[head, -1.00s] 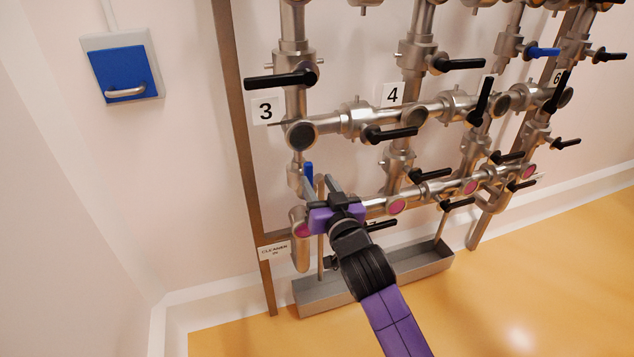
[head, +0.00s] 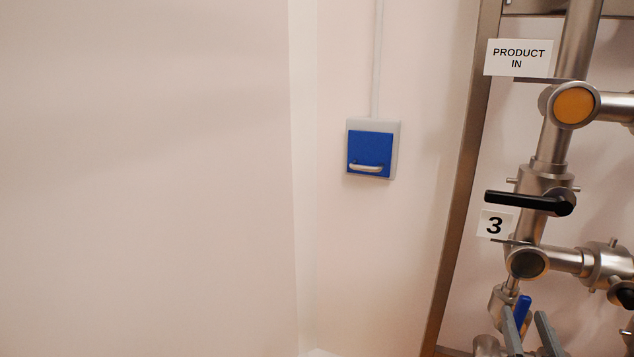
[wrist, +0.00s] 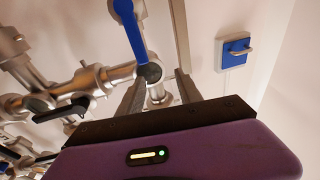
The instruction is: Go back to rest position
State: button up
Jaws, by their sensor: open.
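My gripper (head: 530,335) shows at the bottom right edge of the head view, where only its two grey fingers are in the picture. In the wrist view my gripper (wrist: 158,92) has its fingers apart, with nothing held between them. A blue valve handle (wrist: 130,32) stands just beyond the fingers in the wrist view. That blue handle also shows close beside the fingers in the head view (head: 522,311). I cannot tell whether a finger touches it. The rest of my arm is out of the head view.
Steel pipework with a black-handled valve (head: 530,202), a "3" label (head: 495,225) and a "PRODUCT IN" label (head: 518,57) fills the right. A brown frame post (head: 465,190) borders it. A blue wall box (head: 370,153) hangs left of the post. The left wall is bare.

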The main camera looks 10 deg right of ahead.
jog(key=s+a+f+n+g+y+p, duration=0.1)
jog(key=s+a+f+n+y, duration=0.1)
jog(key=s+a, duration=0.6)
jog(key=s+a+f+n+y+p, duration=0.1)
jog(key=s+a+y, duration=0.3)
jog(key=s+a, duration=0.4)
jog(key=s+a+f+n+g+y+p, duration=0.1)
jog(key=s+a, duration=0.6)
jog(key=s, duration=0.7)
notch_tip(320, 180, down, 3)
jog(key=shift+s+a+r+n+g+y+p, duration=0.1)
jog(key=shift+s+a+n+g+y+p, duration=0.3)
jog(key=shift+n+y, duration=0.6)
